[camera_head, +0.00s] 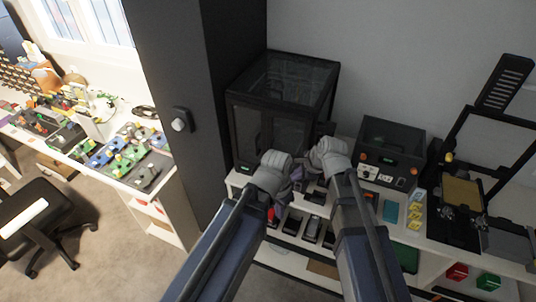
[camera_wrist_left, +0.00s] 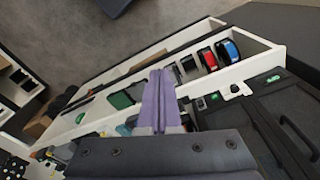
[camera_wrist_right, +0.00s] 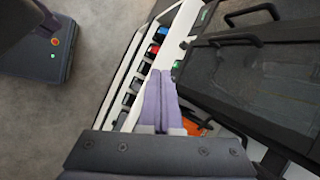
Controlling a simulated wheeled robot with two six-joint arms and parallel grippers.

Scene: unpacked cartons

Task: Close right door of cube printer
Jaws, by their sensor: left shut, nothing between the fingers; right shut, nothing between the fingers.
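The cube printer (camera_head: 282,95) is a dark box with see-through panels, standing on the white bench in the middle of the head view. My arms cover the lower right of its front. In the right wrist view, dark door panels (camera_wrist_right: 245,70) with black bar handles (camera_wrist_right: 235,40) lie right of my gripper. A dark panel with a handle (camera_wrist_left: 299,135) also shows in the left wrist view. How far the right door stands open is unclear. My left gripper (camera_wrist_left: 160,76) and right gripper (camera_wrist_right: 159,76) are shut and empty, close together before the printer's front right.
A smaller black machine (camera_head: 389,150) stands right of the printer, with an open-frame printer (camera_head: 465,190) beyond it. A dark cabinet (camera_head: 190,90) stands to the left. Shelf compartments with several spools (camera_wrist_left: 220,52) lie below the bench edge.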

